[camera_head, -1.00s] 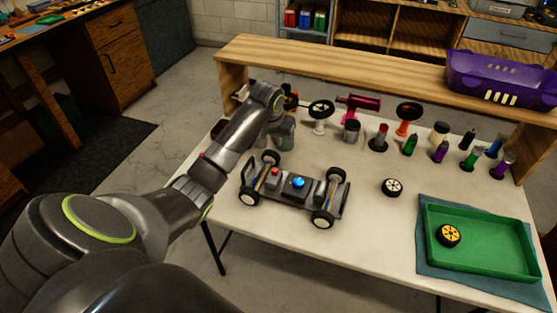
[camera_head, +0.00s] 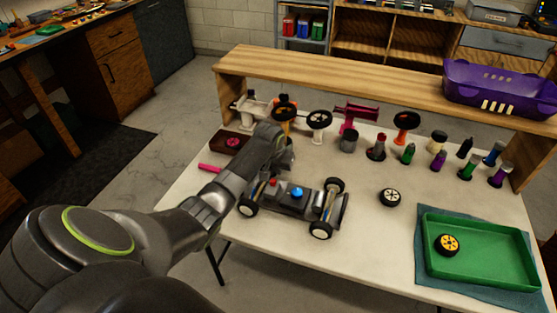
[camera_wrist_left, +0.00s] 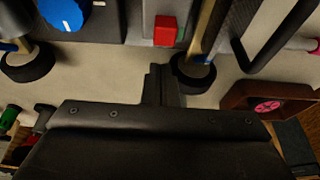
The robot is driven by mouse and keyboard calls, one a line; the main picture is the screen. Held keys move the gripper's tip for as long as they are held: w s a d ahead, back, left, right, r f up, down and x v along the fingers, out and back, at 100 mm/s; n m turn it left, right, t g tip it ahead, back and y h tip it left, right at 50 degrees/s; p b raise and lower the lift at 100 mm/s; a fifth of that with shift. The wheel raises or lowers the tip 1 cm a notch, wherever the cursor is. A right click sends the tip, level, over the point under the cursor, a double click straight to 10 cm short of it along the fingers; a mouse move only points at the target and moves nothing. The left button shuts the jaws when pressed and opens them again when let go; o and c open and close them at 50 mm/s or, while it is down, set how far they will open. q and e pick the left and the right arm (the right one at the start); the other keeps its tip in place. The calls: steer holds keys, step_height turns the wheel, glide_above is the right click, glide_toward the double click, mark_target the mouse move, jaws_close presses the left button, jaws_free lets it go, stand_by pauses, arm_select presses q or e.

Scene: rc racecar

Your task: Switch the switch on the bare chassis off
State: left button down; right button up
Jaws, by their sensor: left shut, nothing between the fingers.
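The bare chassis (camera_head: 292,204) stands on the table with wheels at its corners and a round blue part (camera_head: 297,192) on top. A small red block, which looks like the switch (camera_head: 273,182), sits left of the blue part; it also shows in the left wrist view (camera_wrist_left: 165,31). I cannot tell its on or off position. My left gripper (camera_wrist_left: 161,84) is shut and empty, beside the chassis and close to a wheel (camera_wrist_left: 193,74), apart from the red switch. In the head view my arm covers the chassis's rear left part and the fingertips are hard to make out.
A loose wheel (camera_head: 389,197) lies right of the chassis. A green tray (camera_head: 490,276) with a yellow wheel stands at the right. Bottles and stands line the back under a wooden shelf (camera_head: 370,85). A brown box (camera_head: 228,143) is behind my arm. The table's front middle is clear.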

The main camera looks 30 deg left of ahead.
mark_target(272, 182)
arm_select(q)
steer(key=shift+s+d+r+p, duration=0.1)
steer(key=shift+s+r+p, duration=0.1)
steer(key=shift+s, duration=0.3)
steer(key=shift+s+d+r+p, duration=0.1)
steer(key=shift+s+p, duration=0.05)
steer(key=shift+s, duration=0.35)
steer(key=shift+s+f, duration=0.15)
steer(key=shift+s, duration=0.1)
steer(key=s+p, duration=0.1)
steer(key=p, duration=0.2)
steer(key=shift+s+d+r, duration=0.2)
steer(key=shift+s+d, duration=0.05)
steer(key=shift+s, duration=0.1)
steer(key=shift+s+p, duration=0.3)
steer(key=shift+s+d+f, duration=0.1)
steer(key=shift+s+f, duration=0.1)
steer(key=shift+s, duration=0.05)
